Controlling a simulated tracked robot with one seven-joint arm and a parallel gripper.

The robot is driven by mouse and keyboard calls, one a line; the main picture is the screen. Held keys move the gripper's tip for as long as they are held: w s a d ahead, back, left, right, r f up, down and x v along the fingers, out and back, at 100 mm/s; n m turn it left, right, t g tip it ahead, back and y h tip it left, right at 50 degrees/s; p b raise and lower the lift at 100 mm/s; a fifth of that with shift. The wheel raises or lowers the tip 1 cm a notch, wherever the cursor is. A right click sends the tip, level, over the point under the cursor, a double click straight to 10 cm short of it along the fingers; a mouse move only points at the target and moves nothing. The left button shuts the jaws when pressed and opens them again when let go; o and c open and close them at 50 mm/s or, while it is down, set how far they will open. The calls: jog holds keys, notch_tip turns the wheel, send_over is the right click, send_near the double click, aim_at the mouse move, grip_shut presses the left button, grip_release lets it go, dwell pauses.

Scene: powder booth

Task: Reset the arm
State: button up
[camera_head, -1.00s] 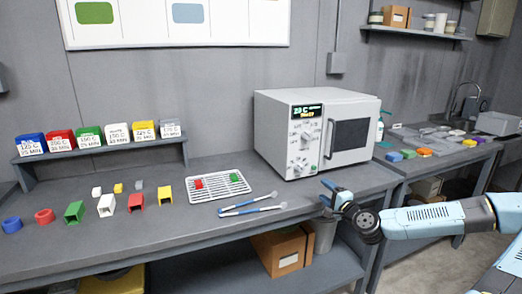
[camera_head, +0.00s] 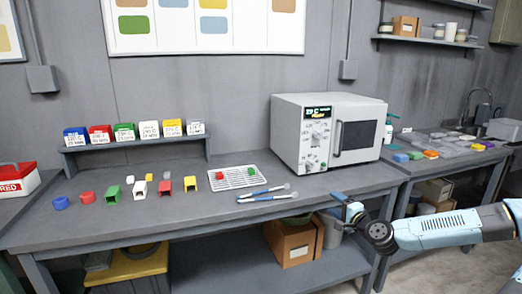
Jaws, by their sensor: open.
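My gripper (camera_head: 346,205) is at the front edge of the bench, right of centre, at the end of my light blue and white arm, which comes in from the right. It is open and I see nothing between its fingers. It is apart from the blue-handled tongs (camera_head: 265,194) on the bench to its left. The fingertips are small in this view.
An oven (camera_head: 288,140) stands behind my gripper. A wire rack (camera_head: 215,183) holds a red and a green piece. A cardboard box (camera_head: 290,243) sits underneath.

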jog(key=s+a+f+n+g+h, duration=0.1)
jog(key=s+a+f+n+g, duration=0.5)
jog(key=f+n+g, duration=0.15)
jog(key=s+d+r+n+g+h, duration=0.2)
jog(key=s+r+h, duration=0.3)
jog(key=r, duration=0.4)
jog(key=s+d+r+n+g+h, duration=0.2)
jog(key=s+d+r+n, duration=0.1)
jog(key=s+r, duration=0.45)
jog(key=s+a+r+t+y, duration=0.1)
jog(key=s+a+r, duration=0.1)
jog(key=s+r, duration=1.3)
jog(key=shift+s, duration=1.25)
jog(key=shift+a+r, duration=0.1)
